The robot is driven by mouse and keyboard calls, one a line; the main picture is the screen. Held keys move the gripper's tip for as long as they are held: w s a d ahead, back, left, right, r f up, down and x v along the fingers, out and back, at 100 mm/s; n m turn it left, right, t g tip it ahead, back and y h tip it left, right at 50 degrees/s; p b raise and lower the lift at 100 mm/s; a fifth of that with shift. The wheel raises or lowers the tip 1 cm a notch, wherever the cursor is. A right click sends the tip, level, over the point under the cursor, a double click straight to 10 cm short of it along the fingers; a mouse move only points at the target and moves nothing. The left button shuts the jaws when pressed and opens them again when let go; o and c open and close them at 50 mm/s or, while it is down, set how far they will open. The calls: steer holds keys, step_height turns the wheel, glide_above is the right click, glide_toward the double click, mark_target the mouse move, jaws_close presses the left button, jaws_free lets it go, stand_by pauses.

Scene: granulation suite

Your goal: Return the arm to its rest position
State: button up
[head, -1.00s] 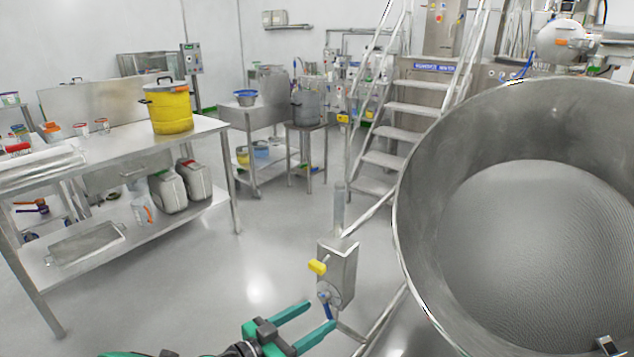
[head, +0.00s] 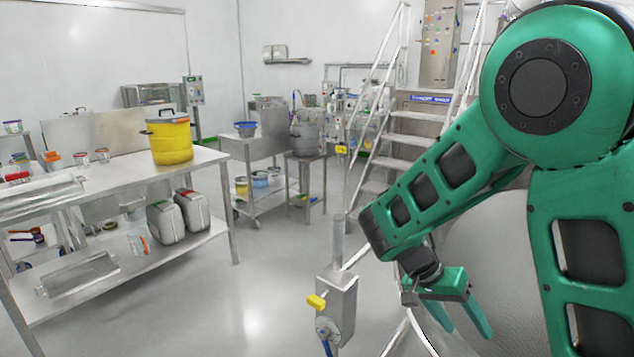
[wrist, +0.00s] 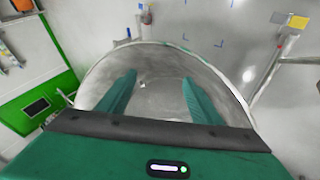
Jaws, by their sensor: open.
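My gripper (head: 464,318) hangs from my green arm at the right of the head view, in front of the big steel bowl (head: 500,245). Its two teal fingers are apart and point downward, with nothing between them. In the wrist view my gripper (wrist: 155,95) shows both fingers spread over the round steel bowl (wrist: 160,58). My folded arm hides most of the bowl in the head view.
A steel post with a box and yellow handle (head: 317,302) stands just left of my gripper. Steel stairs (head: 385,135) rise behind. A steel table (head: 110,180) with a yellow pot (head: 170,140) is at left. The floor (head: 240,275) between is clear.

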steer(key=s+d+r+y, duration=0.4)
steer(key=s+d, duration=0.5)
steer(key=s+d+r+n+t+y, duration=0.1)
steer(key=s+r+n+y, duration=0.1)
steer(key=s, duration=1)
steer(key=shift+s+r+t+y, duration=0.3)
steer(key=shift+s+r+y, duration=0.05)
steer(key=shift+r+y, duration=0.4)
steer(key=shift+d, duration=0.1)
